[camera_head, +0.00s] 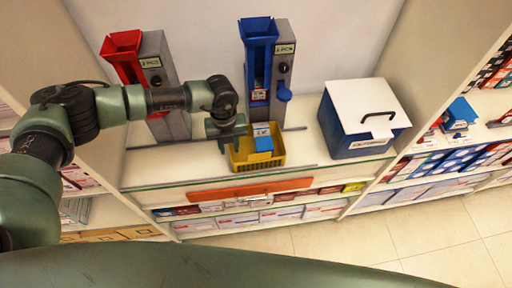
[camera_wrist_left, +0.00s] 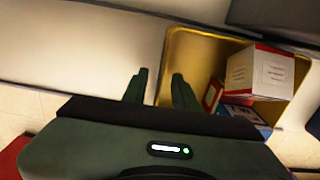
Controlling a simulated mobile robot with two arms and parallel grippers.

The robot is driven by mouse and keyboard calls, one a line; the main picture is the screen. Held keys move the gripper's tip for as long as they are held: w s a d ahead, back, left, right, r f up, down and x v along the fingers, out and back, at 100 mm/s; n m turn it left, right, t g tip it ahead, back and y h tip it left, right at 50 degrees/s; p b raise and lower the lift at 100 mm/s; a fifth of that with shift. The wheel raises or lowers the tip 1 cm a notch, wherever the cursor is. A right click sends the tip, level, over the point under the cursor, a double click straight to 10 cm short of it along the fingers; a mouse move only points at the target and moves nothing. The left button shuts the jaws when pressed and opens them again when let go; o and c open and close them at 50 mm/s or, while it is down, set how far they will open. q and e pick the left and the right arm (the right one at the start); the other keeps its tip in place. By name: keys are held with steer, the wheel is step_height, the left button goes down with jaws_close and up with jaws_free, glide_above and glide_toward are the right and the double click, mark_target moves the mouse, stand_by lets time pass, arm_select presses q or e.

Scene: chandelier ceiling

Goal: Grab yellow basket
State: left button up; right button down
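The yellow basket (camera_head: 258,162) stands on the counter below the blue dispenser, with a blue-and-white box (camera_head: 263,140) in it. My left gripper (camera_head: 230,148) points down at the basket's left side. In the left wrist view the gripper (camera_wrist_left: 160,88) is open, with a gap between its fingers. The basket (camera_wrist_left: 192,60) shows there too, its left wall seeming to lie between the fingers. I cannot tell whether they touch it. A white-and-red box (camera_wrist_left: 258,72) and other boxes lie inside. My right gripper is not in view.
A blue box with a white lid (camera_head: 362,110) stands to the right. Shelves of small boxes (camera_head: 290,213) are below. The counter's left part is fairly clear.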

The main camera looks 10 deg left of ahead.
arm_select(q)
jaws_close()
stand_by(1.4)
